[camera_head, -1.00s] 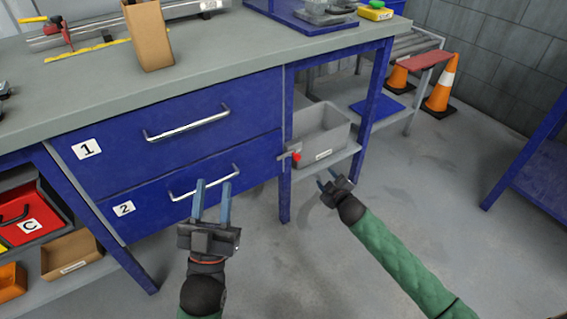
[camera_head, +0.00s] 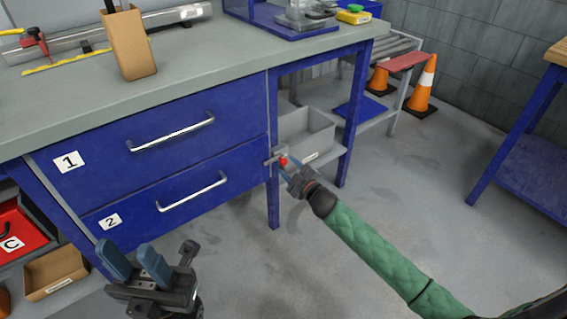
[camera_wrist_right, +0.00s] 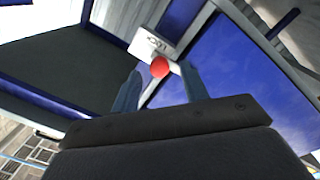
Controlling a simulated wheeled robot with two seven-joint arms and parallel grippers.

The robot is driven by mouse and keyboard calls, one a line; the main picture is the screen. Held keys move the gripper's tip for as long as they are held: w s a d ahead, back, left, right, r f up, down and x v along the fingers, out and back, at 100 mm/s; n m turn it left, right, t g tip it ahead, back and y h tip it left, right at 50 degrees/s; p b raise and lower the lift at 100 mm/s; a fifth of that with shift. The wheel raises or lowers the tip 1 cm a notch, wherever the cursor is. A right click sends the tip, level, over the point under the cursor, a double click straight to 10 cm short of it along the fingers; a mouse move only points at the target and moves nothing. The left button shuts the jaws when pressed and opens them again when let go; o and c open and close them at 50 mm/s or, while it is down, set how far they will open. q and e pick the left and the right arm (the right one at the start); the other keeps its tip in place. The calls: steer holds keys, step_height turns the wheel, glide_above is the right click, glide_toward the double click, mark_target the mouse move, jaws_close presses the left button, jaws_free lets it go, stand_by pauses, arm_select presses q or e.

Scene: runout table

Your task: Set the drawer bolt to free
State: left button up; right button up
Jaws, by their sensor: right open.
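The drawer bolt, with a red knob (camera_head: 283,161) on a grey metal bracket (camera_head: 272,158), sits on the blue table leg to the right of drawers 1 (camera_head: 170,137) and 2 (camera_head: 190,192). My right gripper (camera_head: 287,169) is at the knob in the head view. In the right wrist view the red knob (camera_wrist_right: 160,67) shows between and just beyond the two blue fingertips (camera_wrist_right: 160,80), which are open. A small label on the bracket (camera_wrist_right: 152,44) is too blurred to read. My left gripper (camera_head: 132,265) is open and empty, low in front of drawer 2.
A grey bin (camera_head: 310,135) stands on the shelf right behind the bolt. The grey worktop (camera_head: 210,65) holds a cardboard box (camera_head: 127,45). Orange cones (camera_head: 422,90) stand behind at right. The floor in front is clear.

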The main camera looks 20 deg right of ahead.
mark_target(285, 163)
steer(key=shift+x, duration=2.05)
